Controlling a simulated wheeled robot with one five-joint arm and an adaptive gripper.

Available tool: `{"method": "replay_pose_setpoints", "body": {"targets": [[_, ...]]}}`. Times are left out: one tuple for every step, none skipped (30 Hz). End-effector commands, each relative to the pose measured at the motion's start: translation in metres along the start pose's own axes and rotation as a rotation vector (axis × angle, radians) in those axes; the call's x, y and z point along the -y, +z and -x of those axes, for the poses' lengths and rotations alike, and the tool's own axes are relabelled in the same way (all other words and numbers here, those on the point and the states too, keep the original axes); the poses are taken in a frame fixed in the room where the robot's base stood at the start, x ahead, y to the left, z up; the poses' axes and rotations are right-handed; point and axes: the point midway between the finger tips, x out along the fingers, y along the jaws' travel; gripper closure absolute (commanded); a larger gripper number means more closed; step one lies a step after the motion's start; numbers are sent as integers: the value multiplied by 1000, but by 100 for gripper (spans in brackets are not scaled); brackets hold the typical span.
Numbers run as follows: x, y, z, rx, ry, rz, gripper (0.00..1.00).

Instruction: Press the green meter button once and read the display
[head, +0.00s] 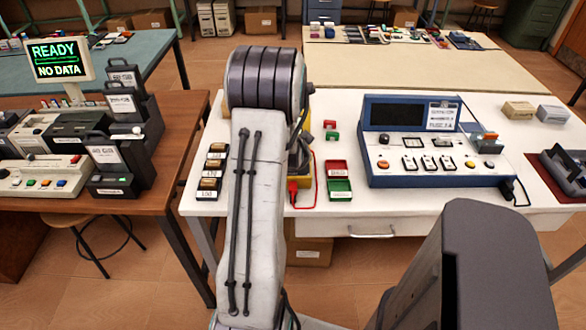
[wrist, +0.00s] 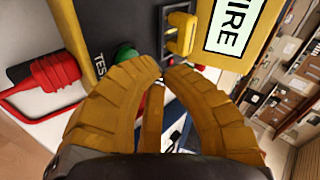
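The yellow and dark grey meter (wrist: 105,22) fills the upper part of the wrist view. Its green button (wrist: 126,56), beside the letters TEST, is partly covered by my left finger. A pale green-edged panel (wrist: 232,25) on it shows large dark letters that seem to read WIRE, turned sideways and cut by the frame. My gripper (wrist: 162,70) has its ribbed yellow fingertips together, close to the button; contact cannot be told. Nothing shows between the tips. In the head view my arm hides most of the meter (head: 303,158) and the gripper.
A red plug (wrist: 52,82) and lead sit beside the meter. Red and green trays (head: 339,169) and a blue instrument (head: 385,180) stand to the right on the white table (head: 270,205). Small black boxes (head: 211,172) stand left. A monitor (head: 59,60) reads READY NO DATA.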

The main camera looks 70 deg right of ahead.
Motion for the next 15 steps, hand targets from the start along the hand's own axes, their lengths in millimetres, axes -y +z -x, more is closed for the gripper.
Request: {"method": "replay_pose_setpoints", "body": {"targets": [[0, 0, 0, 0, -1, 0, 100], [0, 0, 0, 0, -1, 0, 100], [1, 0, 0, 0, 0, 0, 100], [1, 0, 0, 0, 0, 0, 100], [1, 0, 0, 0, 0, 0, 100], [1, 0, 0, 0, 0, 0, 100], [1, 0, 0, 0, 0, 0, 96], [1, 0, 0, 0, 0, 0, 99], [0, 0, 0, 0, 0, 0, 100], [0, 0, 0, 0, 0, 0, 100], [0, 0, 0, 0, 0, 0, 100], [0, 0, 0, 0, 0, 0, 100], [0, 0, 0, 0, 0, 0, 100], [0, 0, 0, 0, 0, 0, 100], [0, 0, 0, 0, 0, 0, 100]]}}
